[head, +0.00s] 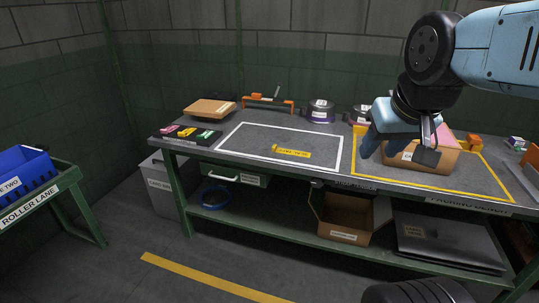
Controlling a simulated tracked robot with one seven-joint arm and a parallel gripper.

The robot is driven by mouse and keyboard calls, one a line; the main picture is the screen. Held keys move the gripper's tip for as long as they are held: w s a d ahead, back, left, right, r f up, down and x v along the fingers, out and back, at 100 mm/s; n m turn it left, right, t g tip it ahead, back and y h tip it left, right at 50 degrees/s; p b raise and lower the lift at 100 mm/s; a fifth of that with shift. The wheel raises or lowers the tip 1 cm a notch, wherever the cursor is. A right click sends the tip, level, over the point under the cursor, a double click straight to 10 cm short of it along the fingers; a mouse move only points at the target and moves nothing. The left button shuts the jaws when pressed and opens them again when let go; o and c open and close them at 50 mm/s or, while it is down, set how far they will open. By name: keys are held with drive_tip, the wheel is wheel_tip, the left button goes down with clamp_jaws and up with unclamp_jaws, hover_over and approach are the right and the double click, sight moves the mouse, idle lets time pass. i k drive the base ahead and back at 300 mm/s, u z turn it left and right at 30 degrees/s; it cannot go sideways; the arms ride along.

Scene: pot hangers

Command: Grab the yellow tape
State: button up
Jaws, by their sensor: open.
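A flat yellow strip with dark lettering (291,152) lies inside the white-outlined area of the bench; its text is too small to read surely. A small yellow item (187,131) sits between a pink and a green one on a dark tray at the bench's left end. I cannot tell which of these is the yellow tape. My gripper (398,153) is open at the right side of the bench, in front of an open cardboard box (443,161), partly covering it. It is well to the right of both yellow things. Whether the fingers touch the box is unclear.
The grey bench (250,140) has a yellow-outlined area at right. A cardboard parcel (210,108), an orange-and-black rack (268,103) and dark round rolls (321,110) stand along the back. A blue bin (22,168) is far left. The white-outlined area is otherwise clear.

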sight(275, 149)
drive_tip(key=z, duration=0.2)
drive_tip(key=i, duration=0.85)
drive_tip(key=u, duration=0.1)
